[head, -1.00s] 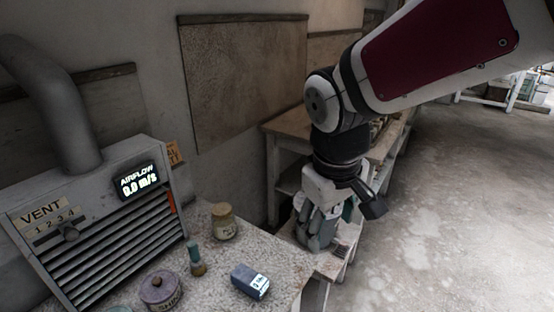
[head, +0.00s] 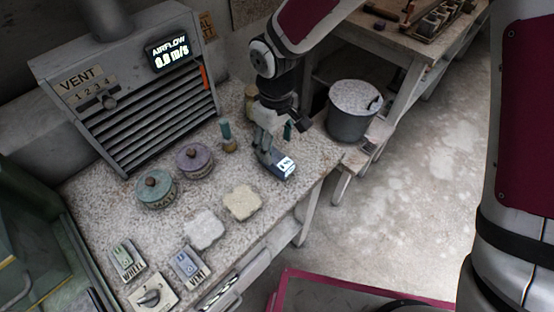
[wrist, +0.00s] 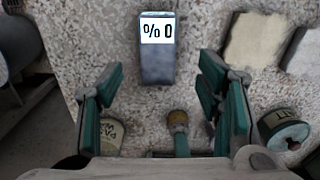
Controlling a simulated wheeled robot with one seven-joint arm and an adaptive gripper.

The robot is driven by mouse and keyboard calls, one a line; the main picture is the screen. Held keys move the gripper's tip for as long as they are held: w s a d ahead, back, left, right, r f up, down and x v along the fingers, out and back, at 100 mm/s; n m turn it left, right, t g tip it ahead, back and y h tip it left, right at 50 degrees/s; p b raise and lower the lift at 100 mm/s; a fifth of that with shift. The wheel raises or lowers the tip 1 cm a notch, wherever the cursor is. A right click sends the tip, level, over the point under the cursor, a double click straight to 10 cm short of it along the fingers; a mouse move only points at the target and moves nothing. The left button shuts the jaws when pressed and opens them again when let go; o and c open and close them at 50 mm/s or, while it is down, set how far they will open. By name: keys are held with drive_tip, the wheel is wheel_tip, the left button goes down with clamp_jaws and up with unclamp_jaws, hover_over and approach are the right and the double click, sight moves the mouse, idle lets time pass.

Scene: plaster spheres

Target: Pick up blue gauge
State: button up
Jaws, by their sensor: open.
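The blue gauge (head: 283,167) is a small dark-blue box with a white display, lying on the speckled bench top near its right edge. My gripper (head: 274,147) is above the bench at the gauge and partly covers it in the head view. In the wrist view the gauge (wrist: 157,64) lies just beyond the fingertips, roughly centred between the two green-padded fingers, and its display reads "% 0". My gripper (wrist: 162,78) is open and empty. I cannot tell the exact height of the fingertips over the gauge.
A small brush-like item (head: 229,145) stands left of my gripper, with a purple lidded jar (head: 195,163) and a teal one (head: 157,192) further left. Two pale slabs (head: 242,203) (head: 204,231) lie in front. A bucket (head: 350,125) stands to the right. The vent unit (head: 130,85) is behind.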

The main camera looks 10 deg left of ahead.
sight(277, 157)
drive_tip(key=shift+w+f+p, duration=0.1)
drive_tip(key=shift+f+p, duration=0.35)
drive_tip(key=shift+f, duration=3.35)
drive_tip(key=shift+f, duration=0.25)
drive_tip(key=c, duration=1.4)
drive_tip(key=shift+o, duration=0.2)
drive_tip(key=shift+r, duration=0.8)
wheel_tip(277, 157, up, 2)
drive_tip(key=shift+w+r+b, duration=0.1)
drive_tip(key=shift+r+b, duration=0.1)
drive_tip(key=shift+b, duration=0.1)
drive_tip(key=s, duration=0.5)
drive_tip(key=s+d+r+b, duration=0.1)
drive_tip(key=s, duration=1)
drive_tip(key=shift+d+r, duration=0.25)
drive_tip(key=shift+d, duration=0.15)
